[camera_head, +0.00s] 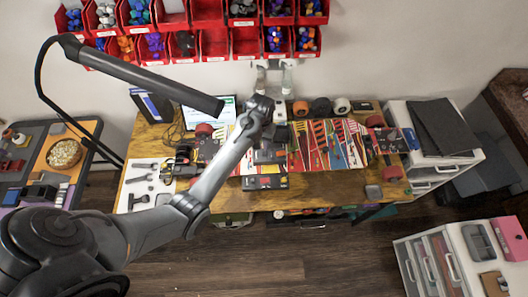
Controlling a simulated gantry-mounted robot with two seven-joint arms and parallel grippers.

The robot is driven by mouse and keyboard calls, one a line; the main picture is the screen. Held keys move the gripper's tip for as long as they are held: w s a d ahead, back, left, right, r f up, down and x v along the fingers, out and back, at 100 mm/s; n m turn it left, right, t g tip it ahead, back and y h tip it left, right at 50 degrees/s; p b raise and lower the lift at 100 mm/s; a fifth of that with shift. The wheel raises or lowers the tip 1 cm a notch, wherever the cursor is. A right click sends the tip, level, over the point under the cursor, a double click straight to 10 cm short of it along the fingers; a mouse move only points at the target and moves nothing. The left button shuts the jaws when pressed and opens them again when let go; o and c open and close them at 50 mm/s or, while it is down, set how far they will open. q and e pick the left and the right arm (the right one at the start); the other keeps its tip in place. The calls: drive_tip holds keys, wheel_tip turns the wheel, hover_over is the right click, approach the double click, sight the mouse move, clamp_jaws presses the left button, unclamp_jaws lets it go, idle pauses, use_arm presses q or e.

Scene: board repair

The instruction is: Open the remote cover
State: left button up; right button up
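My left arm reaches in from the lower left, and its wrist is over the middle of the workbench. My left gripper (268,172) points down at the bench's front part; its fingers are too small and dark to tell open from shut. I cannot clearly make out a remote or its cover. A small grey object (373,191) lies at the bench's front right, apart from the gripper; I cannot tell what it is. My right gripper is not in view.
A skateboard (335,145) with a colourful deck and red wheels lies across the workbench (320,193), partly behind my arm. Tools lie on a white sheet (137,190) at left. A lamp arm (140,75) hangs above. Red bins (214,45) line the wall. Drawers (425,157) stand at right.

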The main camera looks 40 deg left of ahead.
sight(263, 153)
use_arm(q)
drive_tip(key=shift+t, duration=0.3)
drive_tip(key=f, duration=0.3)
drive_tip(key=w+f, duration=0.1)
drive_tip(key=f, duration=0.1)
drive_tip(key=f+p, duration=0.1)
drive_tip(key=f, duration=0.2)
drive_tip(key=shift+w+f, duration=0.35)
drive_tip(key=shift+w, duration=0.05)
clamp_jaws()
